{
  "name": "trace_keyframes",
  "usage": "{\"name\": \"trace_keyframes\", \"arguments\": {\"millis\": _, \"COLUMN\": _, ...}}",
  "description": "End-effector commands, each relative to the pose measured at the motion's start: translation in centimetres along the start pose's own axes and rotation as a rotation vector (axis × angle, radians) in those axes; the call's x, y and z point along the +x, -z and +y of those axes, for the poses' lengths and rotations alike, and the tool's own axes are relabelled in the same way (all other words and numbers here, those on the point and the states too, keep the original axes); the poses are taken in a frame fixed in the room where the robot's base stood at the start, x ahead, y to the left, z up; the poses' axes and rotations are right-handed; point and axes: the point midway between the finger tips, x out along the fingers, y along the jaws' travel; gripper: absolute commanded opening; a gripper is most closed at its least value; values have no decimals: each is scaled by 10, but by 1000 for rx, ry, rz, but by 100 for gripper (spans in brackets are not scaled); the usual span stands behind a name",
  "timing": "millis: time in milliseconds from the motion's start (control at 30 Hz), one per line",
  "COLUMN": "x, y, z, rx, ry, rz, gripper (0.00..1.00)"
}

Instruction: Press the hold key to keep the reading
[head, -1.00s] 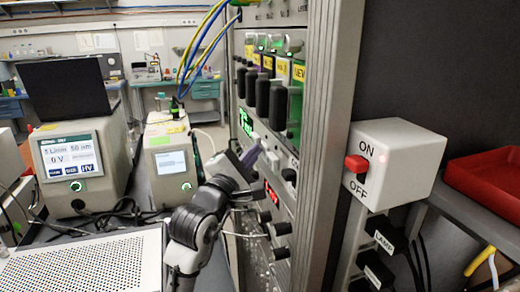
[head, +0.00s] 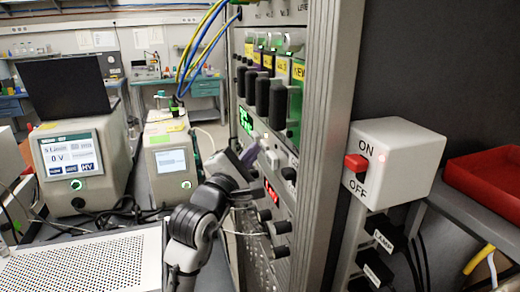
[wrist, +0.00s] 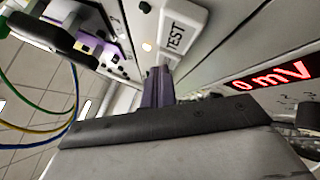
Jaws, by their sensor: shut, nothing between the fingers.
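My gripper (head: 252,152) is shut and empty, its purple fingers pointing at the front of the instrument rack (head: 330,120). In the wrist view the fingers (wrist: 158,88) end just below a white key labelled TEST (wrist: 182,32), close to the panel; I cannot tell whether they touch it. A small lit lamp (wrist: 147,47) is beside that key. A red display (wrist: 270,77) to the right reads 0 mV; it also shows in the head view (head: 271,191). I cannot make out any key labelled hold.
Black knobs (head: 278,100) and hanging cables (head: 200,45) are above my gripper. A screened instrument (head: 75,160) and a smaller one (head: 170,165) stand left. A perforated box (head: 85,268) is at front left. A switch box (head: 393,160) and red tray (head: 488,180) are right.

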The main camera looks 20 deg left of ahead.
Motion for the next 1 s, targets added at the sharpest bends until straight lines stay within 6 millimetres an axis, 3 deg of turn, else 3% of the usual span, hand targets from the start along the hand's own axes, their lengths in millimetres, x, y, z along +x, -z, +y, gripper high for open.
{"name": "trace_keyframes", "arguments": {"millis": 667, "x": -14, "y": 11, "z": 10, "rx": -2, "ry": 0, "rz": 1, "gripper": 0}}
{"name": "trace_keyframes", "arguments": {"millis": 1000, "x": -37, "y": 28, "z": 26, "rx": -2, "ry": -1, "rz": 2, "gripper": 0}}
